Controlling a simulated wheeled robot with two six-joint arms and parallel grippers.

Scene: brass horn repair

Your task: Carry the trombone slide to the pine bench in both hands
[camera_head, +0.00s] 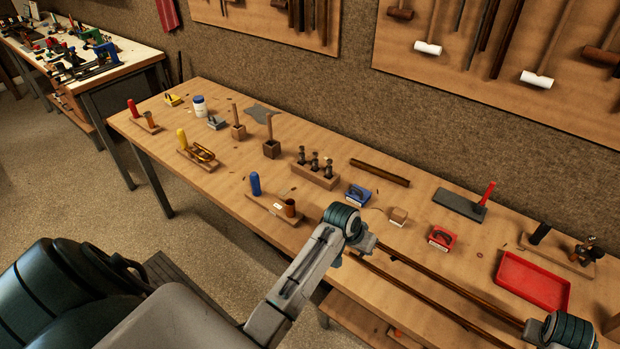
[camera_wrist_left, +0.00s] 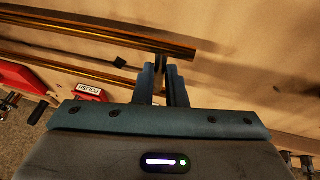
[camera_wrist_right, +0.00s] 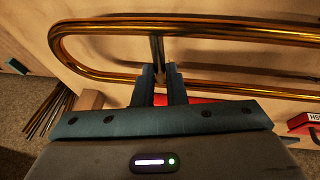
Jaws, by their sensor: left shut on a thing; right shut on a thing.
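The trombone slide (camera_head: 425,272) is two long parallel brass tubes, stretched between my grippers over the front part of the wood-topped bench (camera_head: 230,170). My left gripper (camera_head: 370,243) is shut at the slide's left end. In the left wrist view its fingers (camera_wrist_left: 162,82) close on a short crosspiece by the open tube ends (camera_wrist_left: 180,50). My right gripper (camera_head: 532,326) is shut at the other end. In the right wrist view its fingers (camera_wrist_right: 163,82) close on a crosspiece near the rounded bend (camera_wrist_right: 60,45). I cannot tell the slide's height above the bench.
Behind the slide stand a red tray (camera_head: 511,291), a red block (camera_head: 441,239), a blue block (camera_head: 357,195) and a dark pad with a red-handled tool (camera_head: 458,205). Several small tool stands fill the bench's left half. A second bench (camera_head: 105,66) stands at the far left.

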